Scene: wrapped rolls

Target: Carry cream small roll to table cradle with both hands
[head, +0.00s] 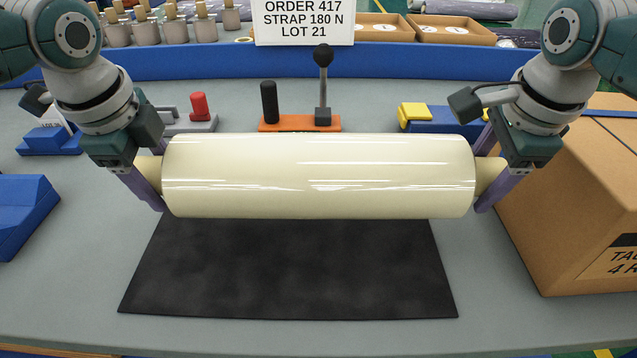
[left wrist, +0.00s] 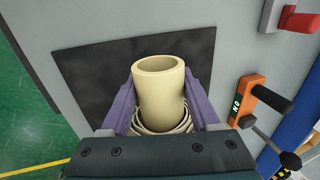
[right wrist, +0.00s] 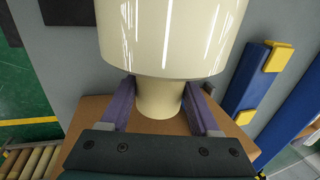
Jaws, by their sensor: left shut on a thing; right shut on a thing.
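The cream roll (head: 318,176), glossy and level, hangs crosswise above the table, behind and partly over a black mat (head: 290,270). My left gripper (head: 150,178) is shut on the roll's left core end; the open tube shows in the left wrist view (left wrist: 162,95). My right gripper (head: 488,176) is shut on the right core end; that core also shows in the right wrist view (right wrist: 158,97). A blue block with yellow pads (head: 440,122) stands behind the roll, and another blue block (head: 22,212) is at left. I cannot tell which is the table cradle.
An orange base (head: 300,123) with a black handle and lever stands behind the roll. A grey base with a red knob (head: 199,106) is left of it. A cardboard box (head: 565,205) stands close at right. The mat is clear.

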